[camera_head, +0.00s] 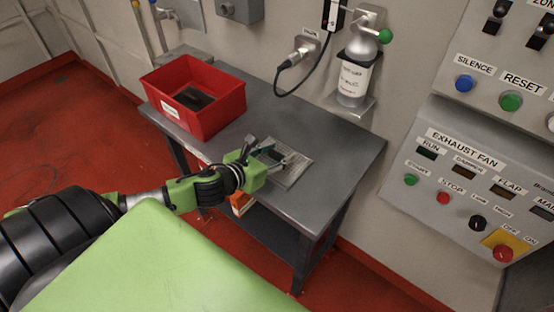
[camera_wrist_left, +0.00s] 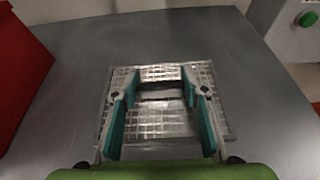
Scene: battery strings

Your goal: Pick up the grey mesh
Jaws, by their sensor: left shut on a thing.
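The grey mesh (camera_head: 297,170) is a flat square sheet with a grid pattern, lying on or just above the grey table top. My left gripper (camera_head: 276,157) is over the mesh, its fingers reaching onto it. In the left wrist view the mesh (camera_wrist_left: 160,126) lies under and between the two teal-padded fingers of my left gripper (camera_wrist_left: 162,105). A dark slot shows across the mesh near the fingertips. The gripper is shut on the mesh, with its fingers still apart; the exact contact is hard to see. My right gripper is not in view.
A red bin (camera_head: 222,113) with a dark item inside stands on the table's left part; the table (camera_head: 335,150) is clear to the right. A bottle (camera_head: 355,80) hangs on the wall behind. A control panel (camera_head: 455,190) stands at the right.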

